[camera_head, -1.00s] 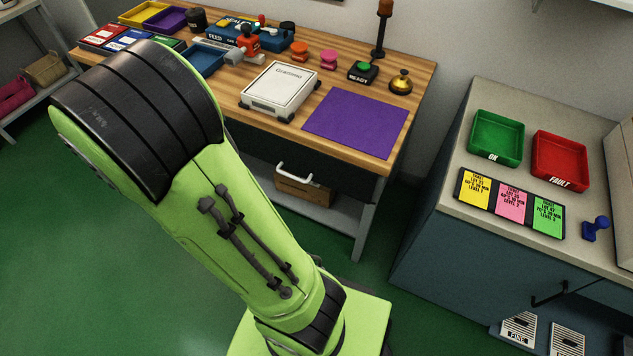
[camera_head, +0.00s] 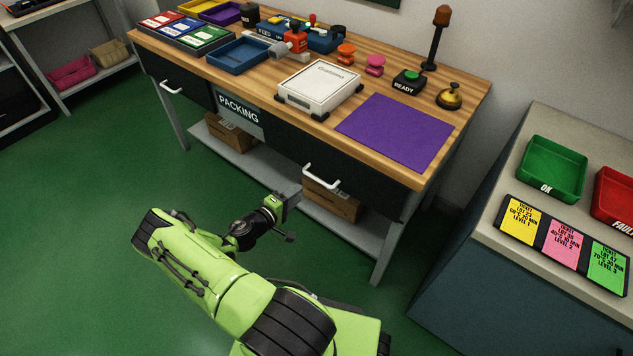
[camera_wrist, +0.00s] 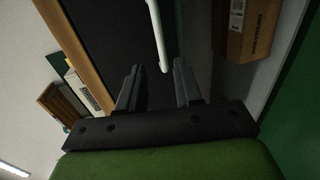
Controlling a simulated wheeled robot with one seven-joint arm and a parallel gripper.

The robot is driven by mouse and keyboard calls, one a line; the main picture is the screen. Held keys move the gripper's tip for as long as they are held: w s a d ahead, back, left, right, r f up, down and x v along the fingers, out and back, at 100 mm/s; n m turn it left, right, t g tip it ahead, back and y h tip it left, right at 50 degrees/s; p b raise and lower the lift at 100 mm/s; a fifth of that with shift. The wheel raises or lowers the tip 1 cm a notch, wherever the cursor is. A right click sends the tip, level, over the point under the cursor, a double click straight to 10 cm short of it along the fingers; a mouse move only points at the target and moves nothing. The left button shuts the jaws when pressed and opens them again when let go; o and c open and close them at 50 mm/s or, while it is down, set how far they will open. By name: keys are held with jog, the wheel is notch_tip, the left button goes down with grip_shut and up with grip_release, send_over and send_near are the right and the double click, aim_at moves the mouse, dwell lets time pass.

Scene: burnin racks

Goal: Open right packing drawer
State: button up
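The right packing drawer (camera_head: 372,187) is the dark front under the right part of the packing table, and it looks shut. Its white bar handle (camera_head: 322,179) is in plain view. My gripper (camera_head: 290,197) is low in front of the table, to the left of and a little below the handle in the head view. In the wrist view my gripper (camera_wrist: 158,76) has its two dark fingers apart with nothing held. The white handle (camera_wrist: 157,36) shows beyond them, its lower end lined up with the gap between the fingertips. I cannot tell the exact distance.
Cardboard boxes (camera_head: 332,203) stand on the grey lower shelf (camera_head: 270,183) below the drawer. A table leg (camera_head: 386,252) stands right of it. The left drawer (camera_head: 185,92) has its own white handle. A grey cabinet (camera_head: 475,250) is at the right. Green floor is clear at left.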

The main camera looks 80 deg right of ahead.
aim_at(317, 178)
jog(key=b+x, duration=0.2)
jog(key=x, duration=0.9)
jog(key=shift+s+d+f+b, duration=0.1)
jog(key=shift+s+d+b, duration=0.05)
jog(key=shift+b, duration=0.2)
jog(key=shift+c, duration=0.5)
grip_shut()
